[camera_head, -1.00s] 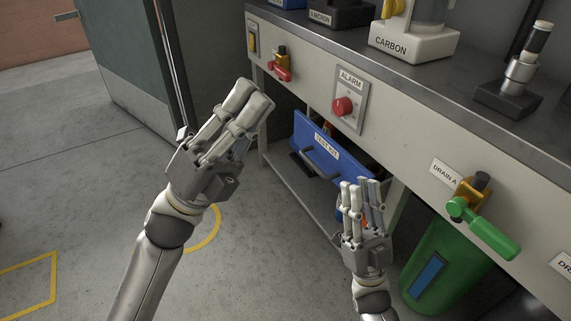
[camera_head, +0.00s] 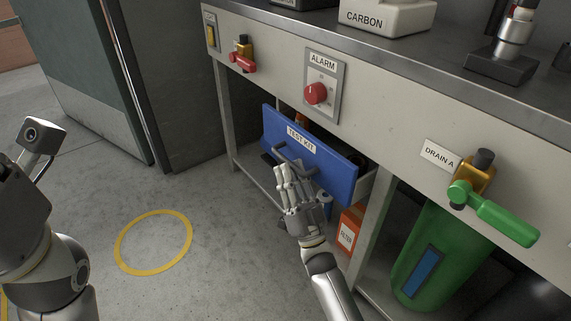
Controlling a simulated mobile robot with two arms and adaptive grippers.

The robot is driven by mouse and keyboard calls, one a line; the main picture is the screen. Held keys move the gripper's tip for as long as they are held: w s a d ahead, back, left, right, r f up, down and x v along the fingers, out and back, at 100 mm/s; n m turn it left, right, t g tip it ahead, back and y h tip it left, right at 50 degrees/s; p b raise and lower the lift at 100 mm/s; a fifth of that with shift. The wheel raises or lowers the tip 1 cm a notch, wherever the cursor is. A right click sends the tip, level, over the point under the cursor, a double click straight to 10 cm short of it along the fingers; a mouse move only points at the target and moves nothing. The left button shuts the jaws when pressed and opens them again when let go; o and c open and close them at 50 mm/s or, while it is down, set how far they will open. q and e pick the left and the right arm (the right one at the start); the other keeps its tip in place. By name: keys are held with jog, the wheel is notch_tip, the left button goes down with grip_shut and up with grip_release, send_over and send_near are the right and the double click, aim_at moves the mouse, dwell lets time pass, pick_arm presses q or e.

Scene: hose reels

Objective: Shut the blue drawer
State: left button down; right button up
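The blue drawer (camera_head: 335,171), labelled TEST KIT, is pulled out from under the bench, and its open top shows at the right end. A dark bar handle (camera_head: 284,156) crosses its front. My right gripper (camera_head: 290,172) is in front of the drawer, its extended fingers slightly apart and overlapping the lower part of the handle in the picture. Nothing shows between the fingers. I cannot tell whether they touch the handle or the front. My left arm shows at the left edge, but its fingers are out of the picture.
Above the drawer, the bench front (camera_head: 385,112) carries a red alarm knob (camera_head: 316,93), a red-handled valve (camera_head: 243,62) and a green-handled valve (camera_head: 492,213). An orange box (camera_head: 349,231) and a green bin (camera_head: 437,255) stand below. The floor left of the bench is clear.

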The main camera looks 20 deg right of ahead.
aim_at(286, 159)
jog(key=shift+b+x, duration=0.3)
jog(key=shift+x, duration=1.3)
jog(key=shift+c, duration=0.2)
grip_shut()
